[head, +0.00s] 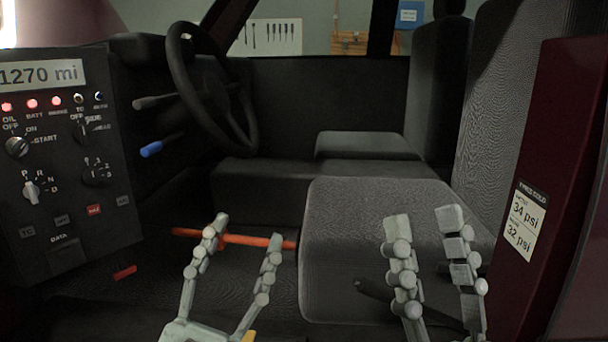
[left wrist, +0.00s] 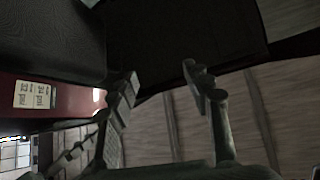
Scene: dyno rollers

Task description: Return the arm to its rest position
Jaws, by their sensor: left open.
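My left gripper (head: 244,230) is low in the middle of the head view, with its two grey fingers spread apart and nothing held between them. It also shows open and empty in the left wrist view (left wrist: 160,78). An orange-red bar (head: 255,241) runs crosswise behind its fingers; I cannot tell how far apart they are. My right gripper (head: 424,222) is to the right, in front of the grey seat cushion (head: 350,225), with its fingers apart and empty. The arms behind both grippers are mostly out of view.
A control panel (head: 65,130) with lamps and knobs stands at the left. A steering wheel (head: 180,75) with stalks is behind it. A dark red door post (head: 560,130) with a pressure label (head: 524,222) rises at the right. A short red piece (head: 125,272) shows low at the left.

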